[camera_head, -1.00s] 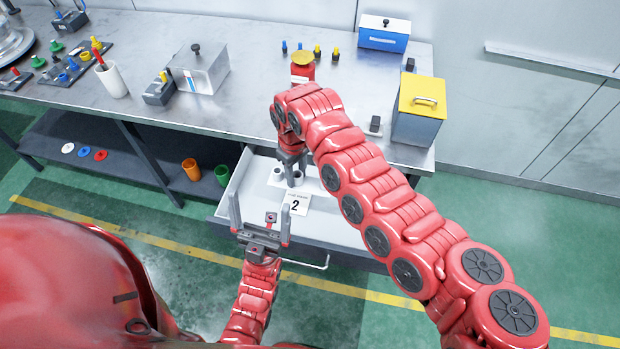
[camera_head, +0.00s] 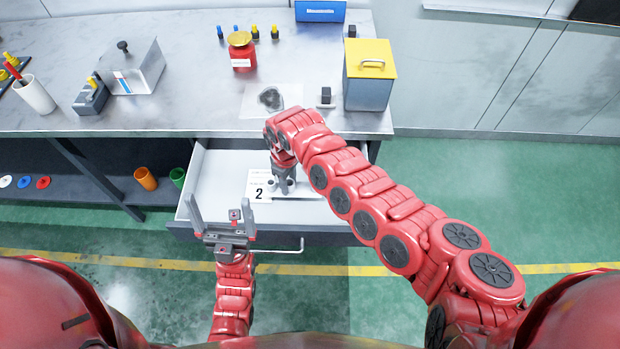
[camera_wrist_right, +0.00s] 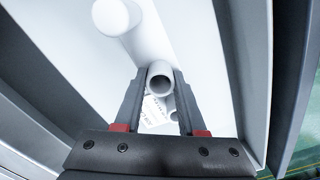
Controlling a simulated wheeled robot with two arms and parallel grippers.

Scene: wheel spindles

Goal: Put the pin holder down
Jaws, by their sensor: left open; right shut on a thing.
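The pin holder (camera_head: 304,188) is a white piece with short upright tubes, low inside the open drawer (camera_head: 223,176). My right gripper (camera_head: 284,184) points down into the drawer and is shut on the pin holder. In the right wrist view a white tube of the pin holder (camera_wrist_right: 160,78) sits between the fingertips of the right gripper (camera_wrist_right: 157,95). Whether its base touches the drawer floor cannot be told. My left gripper (camera_head: 221,210) is open and empty, with its fingers upright at the drawer's front edge.
A card marked 2 (camera_head: 259,188) is beside the holder. The drawer handle (camera_head: 285,248) sticks out in front. On the worktop (camera_head: 190,100) are a red jar (camera_head: 242,52), a yellow-lidded box (camera_head: 368,75), a grey box (camera_head: 137,68) and a dark patch on a pale sheet (camera_head: 271,98).

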